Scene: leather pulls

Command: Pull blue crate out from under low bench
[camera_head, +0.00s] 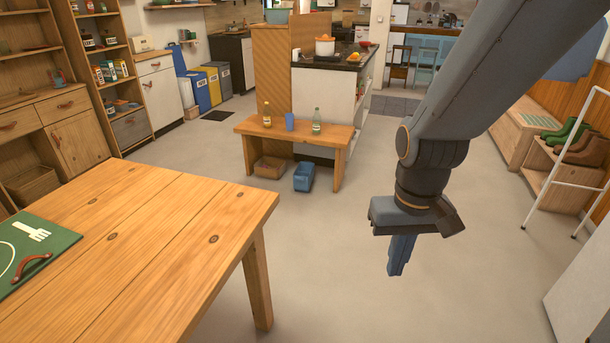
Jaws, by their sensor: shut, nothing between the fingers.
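The blue crate (304,177) sits on the floor under the low wooden bench (342,140), right of the middle, with its front end showing near the bench's front edge. My gripper (396,272) hangs at the right, pointing down, well nearer to me than the bench and apart from the crate. Its fingers are shut together with nothing between them.
A brown box (269,167) stands left of the crate under the bench. Two bottles and a blue cup (290,121) stand on the bench. A wooden table (130,250) fills the near left. A white rail (571,160) stands at right. The floor before the bench is clear.

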